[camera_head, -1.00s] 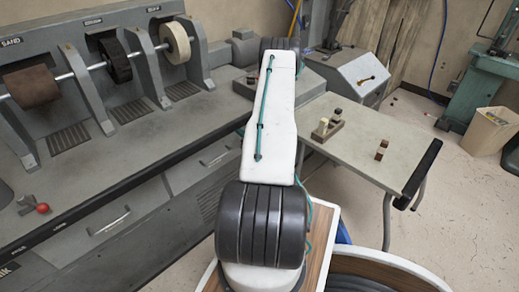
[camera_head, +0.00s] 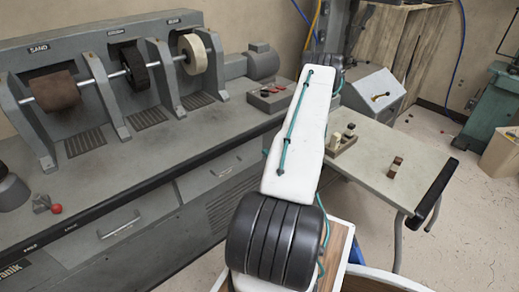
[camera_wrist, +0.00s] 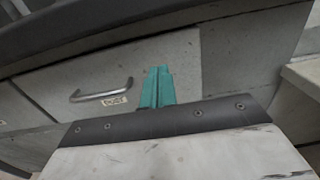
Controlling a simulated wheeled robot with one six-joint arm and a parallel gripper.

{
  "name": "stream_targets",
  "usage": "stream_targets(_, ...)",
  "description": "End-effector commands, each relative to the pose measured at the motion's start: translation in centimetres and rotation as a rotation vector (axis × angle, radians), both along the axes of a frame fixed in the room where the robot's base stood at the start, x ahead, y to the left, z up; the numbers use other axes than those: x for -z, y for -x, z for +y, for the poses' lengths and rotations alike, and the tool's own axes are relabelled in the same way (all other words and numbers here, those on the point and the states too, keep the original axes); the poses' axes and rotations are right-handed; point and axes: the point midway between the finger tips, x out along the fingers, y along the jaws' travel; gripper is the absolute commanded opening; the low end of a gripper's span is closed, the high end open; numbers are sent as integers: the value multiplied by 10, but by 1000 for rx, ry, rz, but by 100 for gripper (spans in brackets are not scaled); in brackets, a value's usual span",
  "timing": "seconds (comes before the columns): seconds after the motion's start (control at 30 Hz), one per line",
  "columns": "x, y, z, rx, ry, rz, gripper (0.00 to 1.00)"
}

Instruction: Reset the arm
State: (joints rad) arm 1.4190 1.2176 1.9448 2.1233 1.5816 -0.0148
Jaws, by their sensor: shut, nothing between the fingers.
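My gripper (camera_wrist: 157,88) shows in the wrist view as two teal fingers pressed together with nothing between them. It points toward the grey drawer front of the machine bench, to the right of a metal drawer handle (camera_wrist: 102,91) with a small label below it. The fingers look apart from the drawer front. In the head view my white arm stretches up and away over the gap between the machine bench and the side table. My gripper is hidden there.
The grey machine bench (camera_head: 110,185) carries brown, black and cream wheels. A small side table (camera_head: 385,165) to the right holds a block with pegs (camera_head: 341,143) and a small brown and white piece (camera_head: 395,167). Open floor (camera_head: 460,225) lies at the right.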

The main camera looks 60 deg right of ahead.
Motion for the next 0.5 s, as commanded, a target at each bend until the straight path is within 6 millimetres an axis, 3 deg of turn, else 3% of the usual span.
stream_targets(0.2,0,32,17,-3,-3,1,0)
stream_targets(0.5,0,44,23,-5,-1,1,0)
